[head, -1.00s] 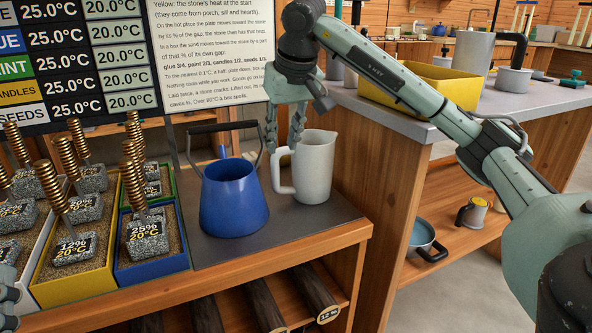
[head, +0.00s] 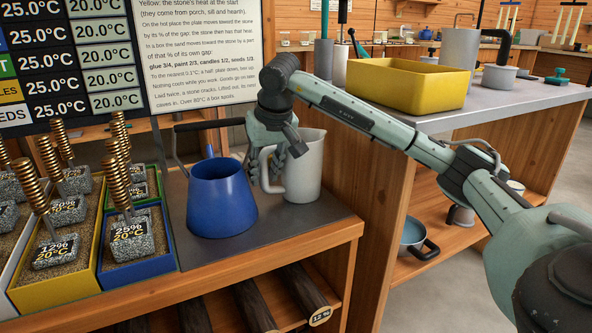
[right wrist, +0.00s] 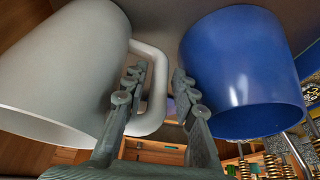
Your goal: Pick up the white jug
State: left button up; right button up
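The white jug (head: 306,168) stands upright on the dark plate (head: 290,218), its handle on the left side. It also shows in the right wrist view (right wrist: 65,75). My right gripper (head: 264,168) is low beside the jug, at its handle. In the right wrist view my right gripper (right wrist: 160,90) has its fingers apart, with the outer bar of the handle (right wrist: 158,85) between them. One finger overlaps the handle's opening. I cannot tell whether either finger touches the handle. My left gripper is not in view.
A blue jug (head: 220,200) with a dark handle stands close on the left, near the fingers. Sand boxes (head: 140,270) with stones on coiled handles are further left. A yellow bin (head: 425,85) stands on the grey counter at right. A sign board hangs behind.

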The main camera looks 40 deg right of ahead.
grip_shut()
jog(key=shift+r, duration=0.15)
dwell(0.5)
